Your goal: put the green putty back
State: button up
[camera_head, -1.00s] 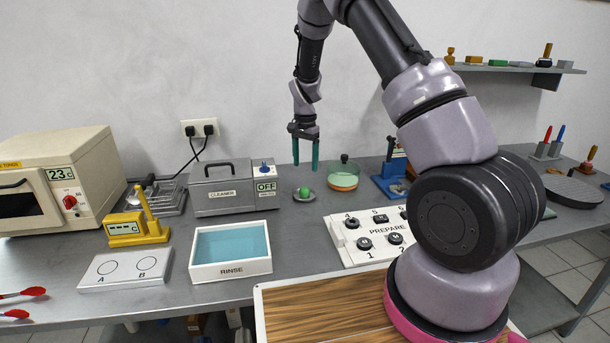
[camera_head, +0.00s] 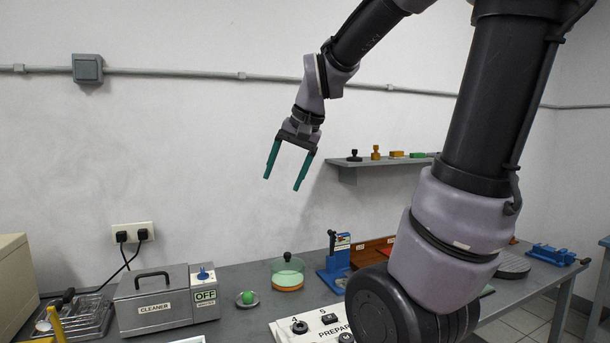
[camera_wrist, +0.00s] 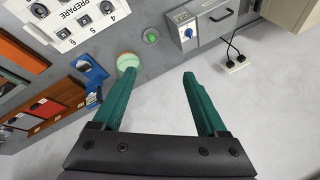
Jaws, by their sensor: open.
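The green putty (camera_head: 250,298) is a small round lump on a small grey dish (camera_head: 240,302) on the bench, right of the cleaner box. The putty also shows in the wrist view (camera_wrist: 151,35), near the top middle. My gripper (camera_head: 283,183) is open and empty, with green fingers pointing down, high above the bench in front of the wall. In the wrist view the fingers (camera_wrist: 159,75) are spread wide with nothing between them, and the putty lies well beyond their tips.
A glass-lidded dish (camera_head: 287,274) with an orange base stands right of the putty. The cleaner box (camera_head: 165,300) reads OFF. A blue device (camera_head: 335,268) stands farther right. A wall shelf (camera_head: 360,171) holds several small items. The white PREPARE panel (camera_head: 312,332) lies in front.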

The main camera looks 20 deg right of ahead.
jog(key=s+r+n+t, duration=0.1)
jog(key=s+t, duration=0.1)
jog(key=s, duration=0.8)
jog(key=shift+d+r, duration=0.15)
jog(key=shift+d, duration=0.15)
